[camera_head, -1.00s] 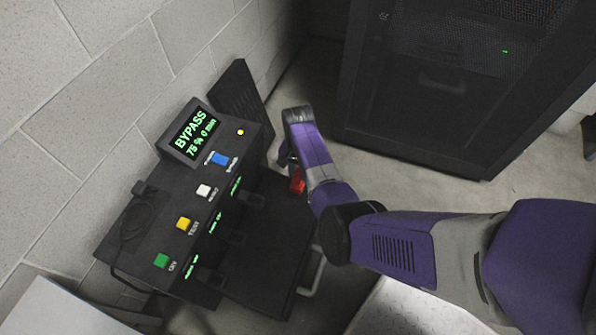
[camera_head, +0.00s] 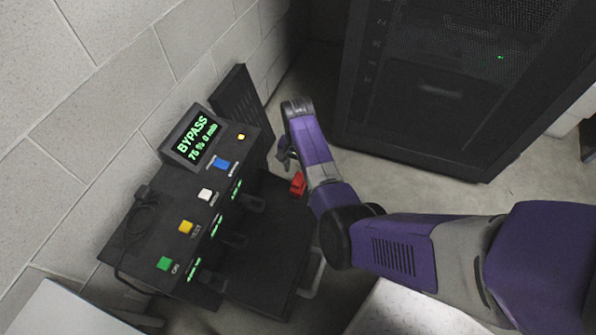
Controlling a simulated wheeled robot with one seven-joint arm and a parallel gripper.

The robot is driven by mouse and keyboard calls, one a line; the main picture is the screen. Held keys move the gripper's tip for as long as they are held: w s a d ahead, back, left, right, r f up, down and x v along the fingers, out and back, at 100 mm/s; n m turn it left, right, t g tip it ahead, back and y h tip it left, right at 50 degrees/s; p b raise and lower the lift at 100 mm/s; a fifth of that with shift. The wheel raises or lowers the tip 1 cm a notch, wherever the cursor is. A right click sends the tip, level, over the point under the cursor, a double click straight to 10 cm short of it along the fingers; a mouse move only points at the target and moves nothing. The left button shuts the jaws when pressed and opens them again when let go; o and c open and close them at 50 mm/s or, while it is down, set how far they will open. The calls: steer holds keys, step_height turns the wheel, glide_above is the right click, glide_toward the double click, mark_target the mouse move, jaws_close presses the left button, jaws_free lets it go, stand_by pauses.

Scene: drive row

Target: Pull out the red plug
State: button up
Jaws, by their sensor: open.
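The red plug (camera_head: 298,184) shows as a small red block at the right side of the black power unit (camera_head: 262,285), beside my forearm. My arm partly crowds it, and I cannot tell whether it is seated in a socket. My gripper (camera_head: 284,158) is at the end of the purple arm, above and slightly left of the red plug in the picture. Its jaws are open, small and dark here, and nothing shows between them. It appears apart from the plug.
The unit's display (camera_head: 194,138) reads BYPASS, with blue (camera_head: 221,163), white (camera_head: 205,194), yellow (camera_head: 186,227) and green (camera_head: 164,264) buttons below. Dark levers or plugs line its front. A black cabinet (camera_head: 440,90) stands at the back right. A block wall borders the left; floor shows between.

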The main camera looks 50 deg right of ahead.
mark_target(298, 179)
steer(key=shift+r+p, duration=0.4)
steer(key=shift+r, duration=1.35)
